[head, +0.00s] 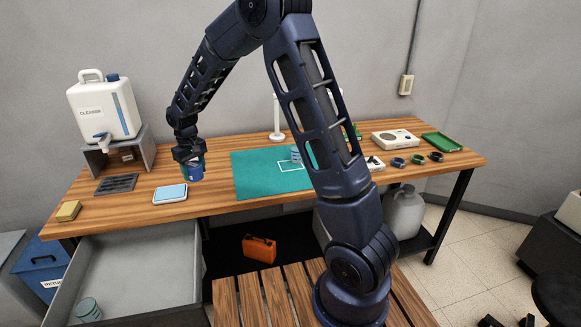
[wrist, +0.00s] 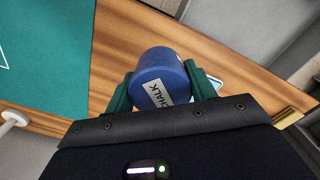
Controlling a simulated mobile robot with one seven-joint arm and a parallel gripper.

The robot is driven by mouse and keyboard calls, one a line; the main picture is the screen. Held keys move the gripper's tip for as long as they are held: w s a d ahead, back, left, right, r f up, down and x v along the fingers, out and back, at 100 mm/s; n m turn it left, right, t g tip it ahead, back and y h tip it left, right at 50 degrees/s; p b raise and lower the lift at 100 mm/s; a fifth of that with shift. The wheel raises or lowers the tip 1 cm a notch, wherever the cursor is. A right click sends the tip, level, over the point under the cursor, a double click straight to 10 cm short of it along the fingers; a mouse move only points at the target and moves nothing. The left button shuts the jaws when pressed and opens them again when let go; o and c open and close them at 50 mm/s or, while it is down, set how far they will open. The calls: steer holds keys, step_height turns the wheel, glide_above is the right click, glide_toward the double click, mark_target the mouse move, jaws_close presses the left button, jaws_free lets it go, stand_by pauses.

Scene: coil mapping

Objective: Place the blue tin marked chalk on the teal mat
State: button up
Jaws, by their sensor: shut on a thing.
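The blue tin (wrist: 159,75) shows in the wrist view with a white label reading CHALK. My gripper (wrist: 160,92) is shut on it, with a green finger on each side. In the head view the tin (head: 196,172) is at my gripper (head: 191,162), left of the mat. Whether it touches the table cannot be told for certain. The teal mat (head: 250,178) lies on the wooden table and bears a white outline. It also shows at the upper left of the wrist view (wrist: 45,50). My arm hides part of its right side.
A teal-striped tin (head: 296,154) stands on the mat near the outline's back edge. A dark grille (head: 116,184), a yellow sponge (head: 68,211) and a cleaner jug (head: 103,108) are farther left. The mat's left part is clear.

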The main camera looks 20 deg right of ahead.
steer(key=w+d+r+m, duration=0.2)
steer(key=w+d, duration=0.2)
steer(key=d, duration=0.6)
steer(key=w+d+r+m, duration=0.3)
steer(key=d, duration=0.7)
step_height(320, 180, up, 3)
steer(key=m, duration=0.4)
glide_above(297, 177)
step_height(297, 177, down, 19)
steer(key=shift+w+f, duration=0.1)
steer(key=shift+f, duration=0.05)
steer(key=shift+f, duration=0.1)
steer(key=o, duration=1)
steer(key=shift+o, duration=0.2)
